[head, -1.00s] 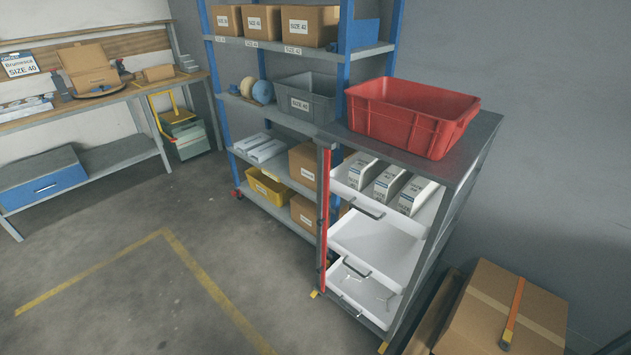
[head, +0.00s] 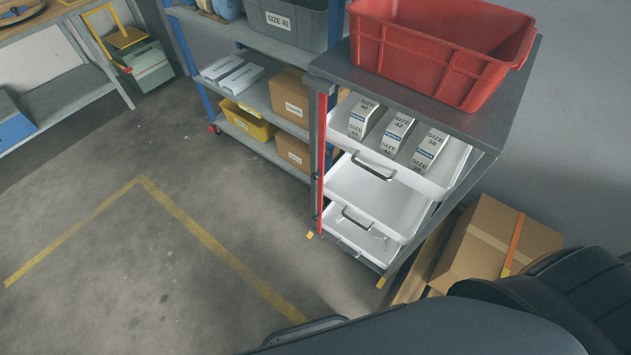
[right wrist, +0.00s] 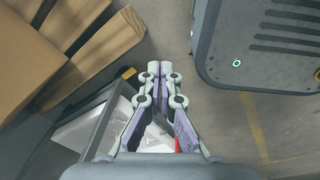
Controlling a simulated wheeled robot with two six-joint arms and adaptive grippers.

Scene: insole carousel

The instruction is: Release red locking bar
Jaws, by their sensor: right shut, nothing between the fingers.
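The red locking bar (head: 321,150) stands upright along the front left edge of the grey drawer cabinet (head: 425,102) in the head view. White drawers show to its right: the top drawer (head: 440,182) holds three labelled boxes, and the middle drawer (head: 375,192) looks empty. The lowest drawer (head: 385,242) holds small items too small to tell. My right gripper (right wrist: 158,72) is shut and empty in the right wrist view, above the floor near the white drawers. A small red patch shows between its fingers; I cannot tell what it is. My left gripper is not in view.
A red crate (head: 425,55) stands on the cabinet top. Shelving (head: 262,98) stands left. The floor in front, with yellow lines (head: 210,240), is clear.

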